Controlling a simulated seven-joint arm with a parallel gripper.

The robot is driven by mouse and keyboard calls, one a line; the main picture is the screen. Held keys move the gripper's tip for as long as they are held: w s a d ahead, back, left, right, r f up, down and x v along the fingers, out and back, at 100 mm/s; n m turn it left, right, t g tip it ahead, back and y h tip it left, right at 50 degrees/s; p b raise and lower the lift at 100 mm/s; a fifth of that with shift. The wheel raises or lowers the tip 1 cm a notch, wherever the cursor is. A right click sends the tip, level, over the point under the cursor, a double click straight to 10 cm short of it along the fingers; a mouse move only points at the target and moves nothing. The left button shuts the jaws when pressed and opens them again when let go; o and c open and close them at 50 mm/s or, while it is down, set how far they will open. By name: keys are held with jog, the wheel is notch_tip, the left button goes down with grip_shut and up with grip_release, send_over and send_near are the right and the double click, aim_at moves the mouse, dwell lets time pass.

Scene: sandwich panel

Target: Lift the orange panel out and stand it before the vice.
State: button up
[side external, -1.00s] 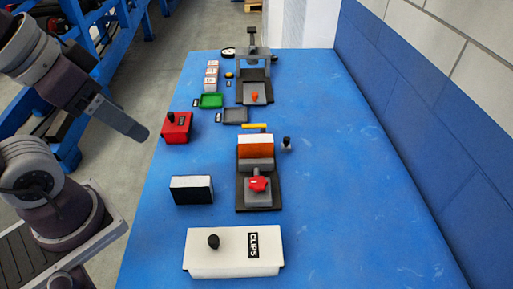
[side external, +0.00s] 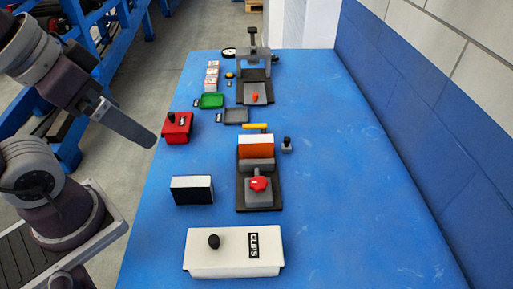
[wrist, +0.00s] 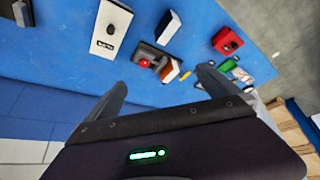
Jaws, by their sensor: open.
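The orange panel (side external: 255,147) has an orange face and a white top edge. It stands upright at the vice (side external: 258,191), which has a dark base, grey jaws and a red knob. In the wrist view the panel (wrist: 170,71) shows its orange and white sides beside the vice (wrist: 148,57). My gripper (wrist: 163,77) is open and empty, its two fingers spread wide. In the side view my gripper (side external: 148,141) is at the left, above the table's left edge and well apart from the panel. Its fingers overlap in that view.
A black-and-white block (side external: 192,189) lies left of the vice; a white CLIPS box (side external: 234,252) is nearer the camera. A red box (side external: 176,128), green tray (side external: 211,101), grey tray (side external: 236,116) and press (side external: 253,68) stand farther back. The table's right side is clear.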

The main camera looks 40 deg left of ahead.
jog(key=shift+w, duration=0.1)
jog(key=n+g, duration=0.6)
jog(key=n, duration=0.3)
send_over(256, 148)
jog(key=w+a, duration=0.2)
jog(key=f, duration=1.8)
jog(key=shift+s+d+f, duration=0.1)
jog(key=shift+s+f, duration=0.05)
jog(key=shift+s, duration=0.1)
jog(key=f, duration=1.2)
jog(key=shift+d+f, duration=0.25)
jog(key=shift+f, duration=0.05)
jog(key=c, duration=1.1)
notch_tip(256, 148, up, 18)
jog(key=shift+r, duration=0.1)
jog(key=shift+c, duration=0.2)
